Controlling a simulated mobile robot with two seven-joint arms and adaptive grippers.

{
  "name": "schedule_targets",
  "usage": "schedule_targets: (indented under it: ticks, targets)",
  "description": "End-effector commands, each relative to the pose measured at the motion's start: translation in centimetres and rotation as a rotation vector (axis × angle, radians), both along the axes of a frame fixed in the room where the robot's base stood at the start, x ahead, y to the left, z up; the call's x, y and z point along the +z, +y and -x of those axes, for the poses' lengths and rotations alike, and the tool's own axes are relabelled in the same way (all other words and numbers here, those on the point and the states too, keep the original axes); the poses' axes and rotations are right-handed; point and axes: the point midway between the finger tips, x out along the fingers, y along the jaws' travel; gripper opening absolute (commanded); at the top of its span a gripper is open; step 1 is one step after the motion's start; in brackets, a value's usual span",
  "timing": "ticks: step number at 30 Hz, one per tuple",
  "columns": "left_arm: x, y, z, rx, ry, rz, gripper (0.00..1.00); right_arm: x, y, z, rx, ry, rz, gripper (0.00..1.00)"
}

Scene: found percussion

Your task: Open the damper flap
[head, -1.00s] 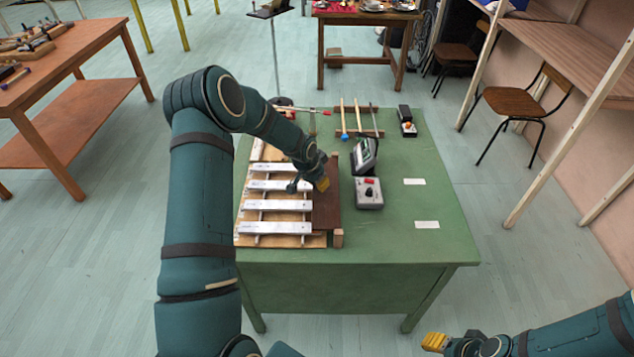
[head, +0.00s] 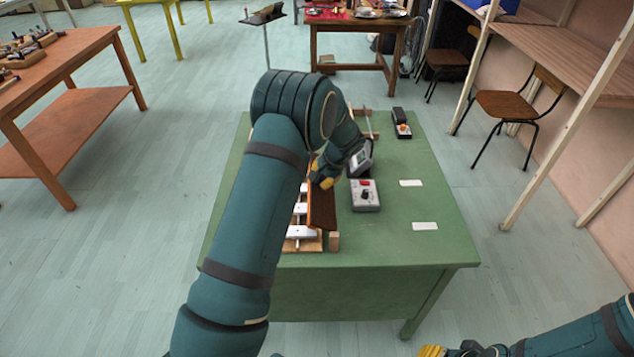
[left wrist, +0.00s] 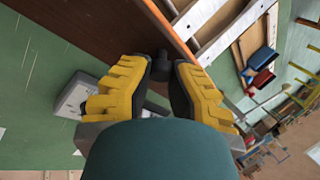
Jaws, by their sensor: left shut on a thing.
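The damper flap (head: 322,212) is a brown wooden board along the right side of the metal-bar instrument (head: 301,233) on the green table. It looks tilted up, its left edge raised. My left gripper (head: 318,176) is at the flap's far part. In the left wrist view its yellow-backed fingers (left wrist: 164,72) are closed around a small dark knob (left wrist: 160,56) beside the brown flap (left wrist: 105,28). My left arm hides most of the bars. My right gripper (head: 432,350) is cut off at the bottom edge, away from the table; its fingers are not clear.
A grey box with a red button (head: 365,196) and a small device with a screen (head: 360,160) stand close right of the flap. A black and orange item (head: 401,124) is farther back. The green table's right side (head: 410,205) is mostly clear, with two white labels.

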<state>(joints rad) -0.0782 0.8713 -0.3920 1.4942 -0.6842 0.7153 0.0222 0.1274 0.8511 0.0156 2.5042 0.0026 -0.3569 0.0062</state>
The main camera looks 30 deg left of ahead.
Motion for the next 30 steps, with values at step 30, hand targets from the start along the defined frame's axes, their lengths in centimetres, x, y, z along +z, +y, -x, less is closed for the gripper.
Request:
schedule_targets:
  ticks: [30]
  targets:
    - [-0.6, -5.0, -3.1, -0.004, 0.429, -0.699, 0.00, -3.9, 0.1, 0.4, 0.010, 0.008, -0.001, 0.47]
